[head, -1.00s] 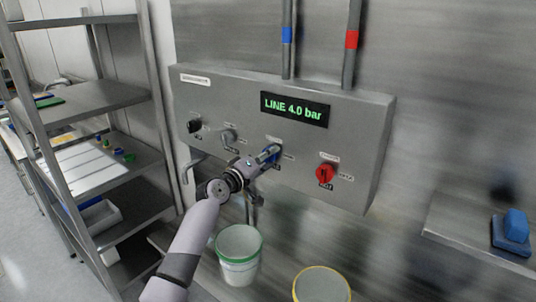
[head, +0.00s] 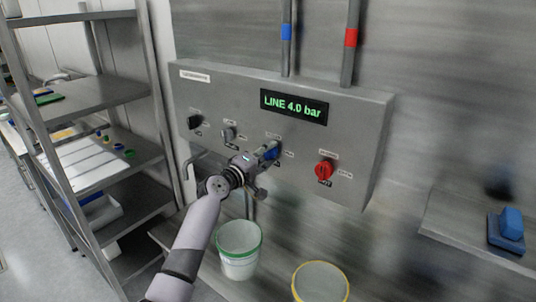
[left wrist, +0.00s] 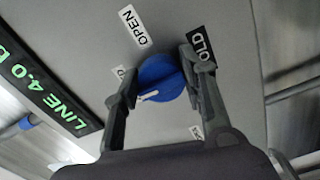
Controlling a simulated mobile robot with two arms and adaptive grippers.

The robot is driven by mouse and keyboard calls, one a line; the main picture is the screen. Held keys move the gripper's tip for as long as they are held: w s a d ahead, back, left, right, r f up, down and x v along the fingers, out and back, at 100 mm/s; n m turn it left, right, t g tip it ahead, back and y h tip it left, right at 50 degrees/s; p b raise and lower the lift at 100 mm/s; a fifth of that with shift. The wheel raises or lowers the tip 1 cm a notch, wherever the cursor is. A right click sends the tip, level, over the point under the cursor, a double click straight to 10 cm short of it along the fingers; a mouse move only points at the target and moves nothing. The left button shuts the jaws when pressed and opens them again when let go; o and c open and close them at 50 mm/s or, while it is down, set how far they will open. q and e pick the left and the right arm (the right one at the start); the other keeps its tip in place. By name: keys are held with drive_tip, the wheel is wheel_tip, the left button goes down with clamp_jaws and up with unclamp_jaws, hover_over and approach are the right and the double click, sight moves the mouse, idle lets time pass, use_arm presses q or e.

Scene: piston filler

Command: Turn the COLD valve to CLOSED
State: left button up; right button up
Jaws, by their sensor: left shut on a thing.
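The COLD valve is a round blue knob (left wrist: 160,80) on the grey panel. In the left wrist view it sits between the two dark fingers of my left gripper (left wrist: 163,78), which is shut on it. A white pointer mark on the knob faces the lower left of that view. An OPEN label (left wrist: 132,28) lies above the knob, and a partly hidden label ending in "OLD" (left wrist: 201,46) lies at its upper right. Other labels are partly covered by the fingers. In the head view my left gripper (head: 267,152) largely covers the blue knob (head: 272,154).
The panel (head: 350,115) carries a display (head: 294,107) reading LINE 4.0 bar. A red knob (head: 325,170) is to the right; a black knob (head: 195,122) is to the left. Green-rimmed (head: 239,255) and yellow-rimmed (head: 321,285) buckets stand below. Shelves (head: 110,95) stand at left.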

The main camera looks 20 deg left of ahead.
use_arm(q)
drive_tip(key=o, duration=1.2)
drive_tip(key=shift+c, duration=0.2)
drive_tip(key=v, duration=1.2)
